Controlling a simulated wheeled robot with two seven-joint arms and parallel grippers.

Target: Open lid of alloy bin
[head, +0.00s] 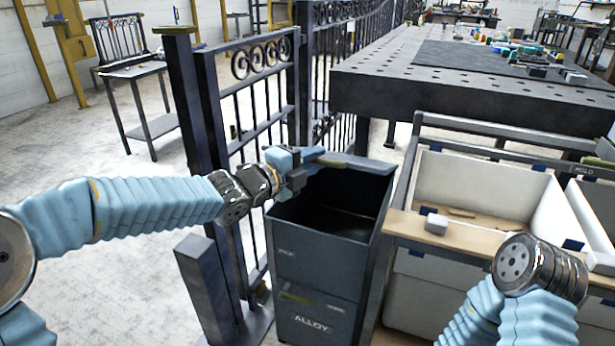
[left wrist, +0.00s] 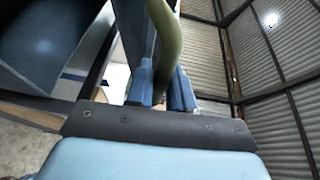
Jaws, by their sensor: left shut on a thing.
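The dark grey alloy bin (head: 315,290), marked ALLOY on its front, stands below the end of my left arm in the head view. Its top is open and the dark inside (head: 335,205) shows. The lid (head: 360,163) appears raised at the bin's far edge, seen nearly edge-on. My left gripper (head: 292,168) is at the left end of this lid. In the left wrist view an olive-green handle (left wrist: 167,45) runs between the blue fingers (left wrist: 163,90), which are shut on it. My right arm shows at lower right, but its gripper fingers do not.
A black iron gate (head: 260,110) stands close left of the bin. White bins (head: 480,185) with a wooden front ledge (head: 465,240) stand to the right. A heavy perforated table (head: 460,90) is behind. Open floor lies at left.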

